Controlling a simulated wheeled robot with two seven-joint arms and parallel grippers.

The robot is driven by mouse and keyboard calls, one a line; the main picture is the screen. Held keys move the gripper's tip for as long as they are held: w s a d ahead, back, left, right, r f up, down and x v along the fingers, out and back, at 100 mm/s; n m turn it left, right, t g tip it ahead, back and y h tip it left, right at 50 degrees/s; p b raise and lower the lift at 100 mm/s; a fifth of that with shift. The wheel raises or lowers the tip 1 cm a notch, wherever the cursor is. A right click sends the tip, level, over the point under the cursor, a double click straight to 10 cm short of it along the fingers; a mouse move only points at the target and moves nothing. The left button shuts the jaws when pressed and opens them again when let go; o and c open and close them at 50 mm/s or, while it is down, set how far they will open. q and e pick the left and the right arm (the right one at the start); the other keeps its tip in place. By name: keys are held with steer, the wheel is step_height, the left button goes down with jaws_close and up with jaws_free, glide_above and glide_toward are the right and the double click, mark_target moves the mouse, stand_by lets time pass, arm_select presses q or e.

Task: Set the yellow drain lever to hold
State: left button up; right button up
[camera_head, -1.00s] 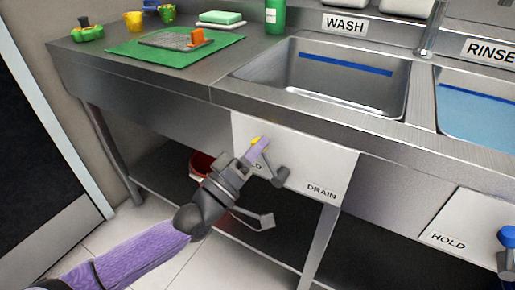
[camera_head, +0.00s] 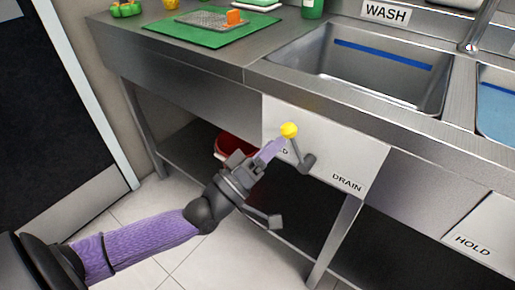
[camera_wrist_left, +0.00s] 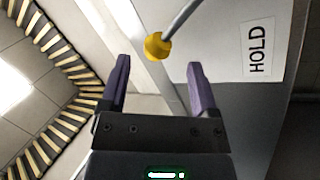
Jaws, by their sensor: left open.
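The yellow drain lever's round knob (camera_head: 289,130) sits on a grey rod rising up and left from its pivot on the white plate (camera_head: 325,150) under the wash sink. My left gripper (camera_head: 272,150) is open just below and left of the knob. In the left wrist view the knob (camera_wrist_left: 157,46) appears between the two purple fingertips (camera_wrist_left: 158,66), slightly beyond them, with clear gaps on both sides. The HOLD label (camera_wrist_left: 257,50) is at the right there. My right gripper is not in view.
A second plate (camera_head: 480,240) marked HOLD is at the lower right. A red container (camera_head: 236,145) is on the shelf behind my arm. The steel counter (camera_head: 200,70) overhangs above, with a green mat (camera_head: 180,33). A table leg (camera_head: 334,240) stands below the plate.

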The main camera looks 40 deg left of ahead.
arm_select(q)
steer(key=p+v, duration=0.1)
steer(key=v, duration=0.5)
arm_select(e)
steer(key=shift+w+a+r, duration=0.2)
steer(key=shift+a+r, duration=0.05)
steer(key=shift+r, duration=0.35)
arm_select(q)
steer(key=shift+s, duration=0.1)
